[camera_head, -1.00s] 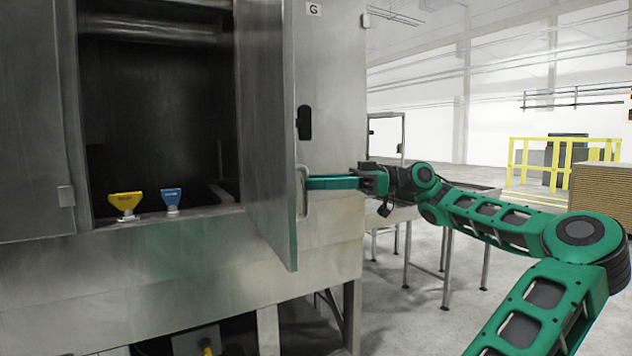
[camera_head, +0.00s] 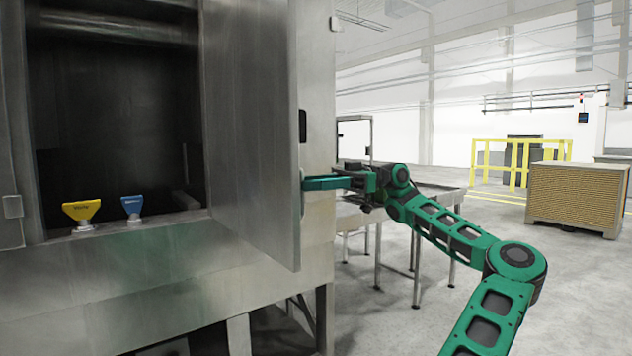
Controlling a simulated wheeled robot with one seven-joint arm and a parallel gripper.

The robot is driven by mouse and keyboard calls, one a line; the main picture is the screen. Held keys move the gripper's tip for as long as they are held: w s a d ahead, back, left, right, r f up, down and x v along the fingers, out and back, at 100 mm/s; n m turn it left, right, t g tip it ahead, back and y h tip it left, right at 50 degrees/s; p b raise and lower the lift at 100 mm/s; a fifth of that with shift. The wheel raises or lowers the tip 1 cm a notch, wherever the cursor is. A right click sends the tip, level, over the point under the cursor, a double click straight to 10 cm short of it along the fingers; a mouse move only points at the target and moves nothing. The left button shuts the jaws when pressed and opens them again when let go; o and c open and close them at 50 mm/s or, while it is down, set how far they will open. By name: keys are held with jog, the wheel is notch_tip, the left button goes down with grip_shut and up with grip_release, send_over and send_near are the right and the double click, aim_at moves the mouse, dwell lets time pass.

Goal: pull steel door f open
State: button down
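The steel door (camera_head: 250,120) stands swung out from the washer on its right-hand side, with the dark opening (camera_head: 118,115) behind it exposed. No letter for this door is readable now. The door's handle (camera_head: 301,190) is on its free edge, seen nearly edge-on. My gripper (camera_head: 308,183) is at this handle, its green fingers reaching left to it from the right. The fingertips are partly hidden at the handle, so I cannot tell if they are closed on it.
A yellow-topped fitting (camera_head: 82,212) and a blue-topped fitting (camera_head: 133,206) stand on the sill of the opening. A metal table (camera_head: 430,190) is behind my arm. A brown slatted crate (camera_head: 577,197) and a yellow railing (camera_head: 490,158) are farther right.

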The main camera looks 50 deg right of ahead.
jog(key=shift+w+d+f, duration=0.15)
jog(key=shift+w, duration=0.15)
jog(key=c, duration=1.7)
grip_release()
jog(key=shift+w+f, duration=0.15)
jog(key=shift+w, duration=0.1)
jog(key=shift+c, duration=0.2)
jog(key=shift+s, duration=0.2)
jog(key=shift+d, duration=0.15)
jog(key=shift+o, duration=0.4)
jog(key=d, duration=0.4)
jog(key=shift+s+d+f, duration=0.3)
jog(key=shift+d+f, duration=0.05)
jog(key=shift+d, duration=0.05)
jog(key=s+d, duration=0.3)
jog(key=shift+d+r, duration=0.15)
jog(key=shift+r, duration=0.2)
jog(key=shift+c, duration=0.5)
jog(key=shift+s+d, duration=0.55)
jog(key=shift+d, duration=0.1)
jog(key=shift+a+r, duration=0.1)
jog(key=shift+r, duration=0.05)
